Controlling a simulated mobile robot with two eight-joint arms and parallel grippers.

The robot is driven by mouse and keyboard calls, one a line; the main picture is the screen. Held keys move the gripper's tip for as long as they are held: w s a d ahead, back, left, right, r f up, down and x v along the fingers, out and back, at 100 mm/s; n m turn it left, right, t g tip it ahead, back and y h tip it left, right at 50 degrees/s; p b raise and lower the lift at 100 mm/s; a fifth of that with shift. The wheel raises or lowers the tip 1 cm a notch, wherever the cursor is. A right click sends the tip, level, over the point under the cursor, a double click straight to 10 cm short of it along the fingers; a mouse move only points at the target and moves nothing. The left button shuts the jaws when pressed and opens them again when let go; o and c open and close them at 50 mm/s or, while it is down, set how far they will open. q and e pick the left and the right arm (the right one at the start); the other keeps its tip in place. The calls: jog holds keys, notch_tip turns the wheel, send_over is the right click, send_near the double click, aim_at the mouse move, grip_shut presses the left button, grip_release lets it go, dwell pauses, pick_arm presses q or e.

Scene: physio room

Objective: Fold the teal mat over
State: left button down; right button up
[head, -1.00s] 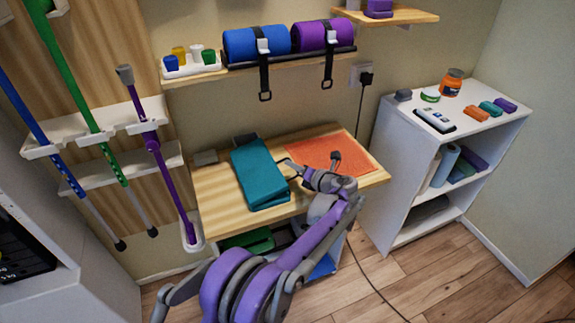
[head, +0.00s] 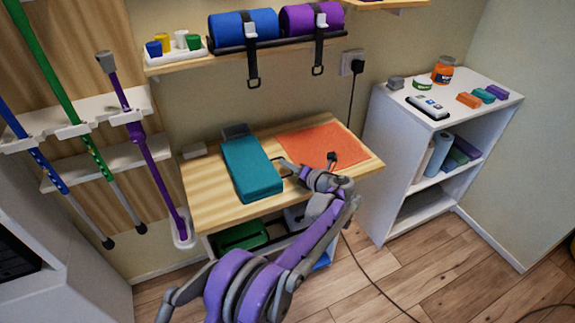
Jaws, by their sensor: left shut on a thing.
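The teal mat (head: 250,167) lies on the wooden table top (head: 215,205), left of its middle. It looks like a thick, flat rectangle with its long side running from the back to the front edge. My left gripper (head: 281,170) is at the mat's right edge, low over the table, and is shut on the mat there. The fingertips are small in the picture, and how much of the edge lies between them is hard to see. My right gripper is not in view.
An orange sheet (head: 312,143) lies on the table right of the mat, partly behind my arm. A small dark block (head: 236,131) and a pale block (head: 194,150) sit at the back. A white shelf unit (head: 400,165) stands to the right.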

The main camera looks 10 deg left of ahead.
pick_arm(q)
jog(key=c, duration=1.2)
grip_release()
jog(key=shift+f, duration=0.15)
jog(key=v, duration=1)
jog(key=shift+s+d+p, duration=0.25)
jog(key=shift+d+p, duration=0.05)
